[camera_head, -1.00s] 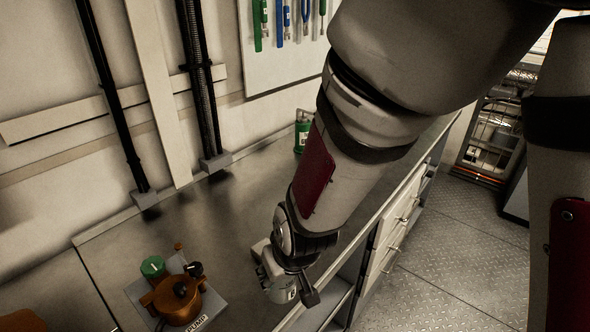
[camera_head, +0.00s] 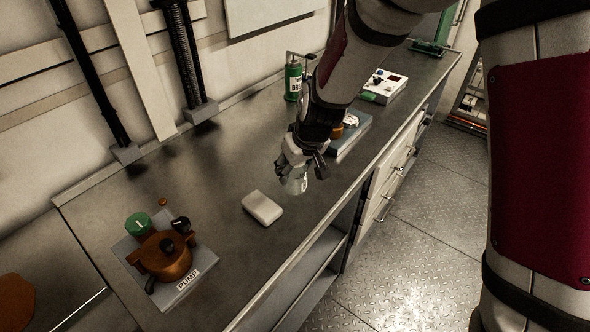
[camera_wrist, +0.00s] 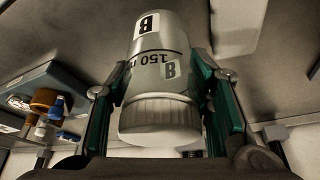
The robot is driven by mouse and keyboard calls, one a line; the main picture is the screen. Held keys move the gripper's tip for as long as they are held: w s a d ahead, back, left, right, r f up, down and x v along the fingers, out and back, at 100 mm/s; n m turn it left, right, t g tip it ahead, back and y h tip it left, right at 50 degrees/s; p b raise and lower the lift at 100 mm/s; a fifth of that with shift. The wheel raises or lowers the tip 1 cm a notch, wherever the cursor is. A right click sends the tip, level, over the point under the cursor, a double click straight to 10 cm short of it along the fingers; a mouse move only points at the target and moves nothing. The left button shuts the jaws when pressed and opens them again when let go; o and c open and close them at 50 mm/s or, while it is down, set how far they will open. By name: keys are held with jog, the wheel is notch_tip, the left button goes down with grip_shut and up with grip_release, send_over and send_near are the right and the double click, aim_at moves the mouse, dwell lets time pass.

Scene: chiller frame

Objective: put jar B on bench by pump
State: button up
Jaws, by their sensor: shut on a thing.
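My gripper (camera_head: 306,172) is shut on jar B (camera_wrist: 158,85), a clear jar with a ribbed lid and black "B" labels. In the wrist view the green-padded fingers hold the jar from both sides. In the head view the jar (camera_head: 297,184) shows below the fingers, over the bench, partly hidden by them; I cannot tell whether it touches the surface. The pump (camera_head: 165,257), an orange-brown body on a grey plate marked PUMP, stands at the left end of the bench (camera_head: 225,180). The gripper is to the right of the pump and farther back.
A whitish block (camera_head: 262,208) lies on the bench between pump and gripper. A green canister (camera_head: 293,80), a blue-grey unit (camera_head: 350,135) and a white control box (camera_head: 384,86) stand farther back. Bare bench surrounds the block.

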aim_at(295, 178)
jog(key=shift+f, duration=1.75)
jog(key=shift+f, duration=0.1)
jog(key=o, duration=1.1)
jog(key=shift+f, duration=0.1)
jog(key=shift+o, duration=0.2)
jog(key=s+d+r+m, duration=0.1)
jog(key=s+d+r, duration=0.3)
jog(key=r, duration=0.3)
jog(key=s+d+r, duration=0.3)
jog(key=s+r, duration=0.1)
jog(key=r, duration=0.3)
jog(key=s+d+r+m, duration=0.1)
jog(key=s+d+r, duration=0.3)
jog(key=r, duration=0.4)
jog(key=s+d+r+m+h, duration=0.1)
jog(key=s+d+r+m, duration=0.1)
jog(key=s+d, duration=0.2)
jog(key=s+d+r+m+t+h, duration=0.1)
jog(key=s+d, duration=0.3)
jog(key=s, duration=0.6)
jog(key=shift+s+d+r+m, duration=0.25)
jog(key=shift+r+m, duration=0.15)
jog(key=shift+r, duration=0.2)
